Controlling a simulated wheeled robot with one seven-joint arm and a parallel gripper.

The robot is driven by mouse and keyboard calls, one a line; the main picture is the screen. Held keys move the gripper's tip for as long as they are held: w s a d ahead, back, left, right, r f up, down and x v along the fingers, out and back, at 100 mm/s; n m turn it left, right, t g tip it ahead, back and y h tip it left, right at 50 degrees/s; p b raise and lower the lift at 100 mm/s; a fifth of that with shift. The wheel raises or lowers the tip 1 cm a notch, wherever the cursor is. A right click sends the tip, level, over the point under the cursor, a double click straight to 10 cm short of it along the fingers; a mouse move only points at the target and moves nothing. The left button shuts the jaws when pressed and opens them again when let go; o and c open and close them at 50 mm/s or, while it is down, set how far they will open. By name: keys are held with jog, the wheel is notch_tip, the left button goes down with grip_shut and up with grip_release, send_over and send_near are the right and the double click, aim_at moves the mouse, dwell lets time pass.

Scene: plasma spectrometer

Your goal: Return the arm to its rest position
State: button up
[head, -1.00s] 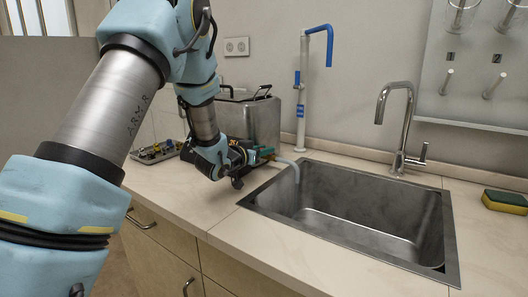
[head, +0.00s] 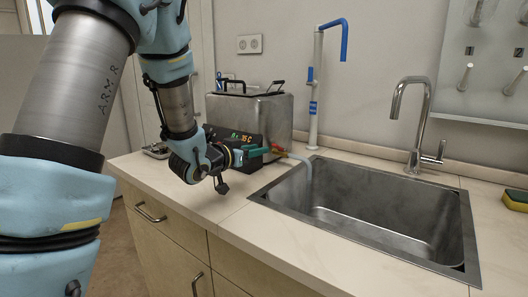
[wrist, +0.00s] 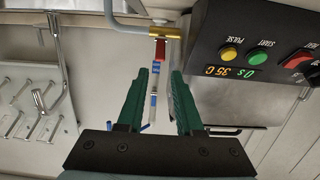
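My arm reaches in from the left in the head view, with my gripper (head: 258,152) in front of the steel bath-like unit (head: 272,112), above the counter. In the wrist view my gripper (wrist: 153,98) has its two green fingers apart, with a clear gap and nothing held between them. The unit's black control panel (wrist: 250,55) shows at the upper right there, with yellow, green and red buttons and a lit display. A brass fitting (wrist: 164,33) with a red part lies beyond the fingertips.
A steel sink (head: 375,210) is set in the counter (head: 270,228) to the right. A blue-and-white tap column (head: 315,95) and a chrome faucet (head: 420,125) stand behind it. A peg board (head: 485,70) hangs at right. A sponge (head: 516,198) lies near the right edge.

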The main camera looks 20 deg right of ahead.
jog(key=shift+s+a, duration=0.1)
jog(key=shift+a, duration=0.15)
jog(key=w+a+n+y, duration=0.1)
jog(key=a, duration=0.2)
jog(key=w+a+n+t+y+p, duration=0.1)
jog(key=a+y, duration=0.1)
jog(key=a, duration=0.1)
jog(key=w+a+f+n+y, duration=0.1)
jog(key=a+y, duration=0.1)
jog(key=shift+w+a+t+p, duration=0.3)
jog(key=shift+w+a+t, duration=0.1)
jog(key=a+n+y, duration=0.1)
jog(key=a, duration=0.2)
jog(key=a+f+n+y+p, duration=0.1)
jog(key=a+y, duration=0.1)
jog(key=a, duration=0.2)
jog(key=a+f+n+y, duration=0.1)
jog(key=a, duration=0.2)
jog(key=shift+s+a+g+y, duration=0.3)
jog(key=shift+s+a+g, duration=0.05)
jog(key=shift+g, duration=0.05)
jog(key=s+a+f+n+g+y+p, duration=0.1)
jog(key=s+a+n+g+y, duration=0.3)
jog(key=s+a, duration=1.1)
jog(key=s+n+g+p, duration=0.1)
jog(key=s+g, duration=0.1)
jog(key=g, duration=0.1)
jog(key=shift+f+y+p, duration=0.15)
jog(key=shift+y+p, duration=0.15)
jog(key=shift+p, duration=0.05)
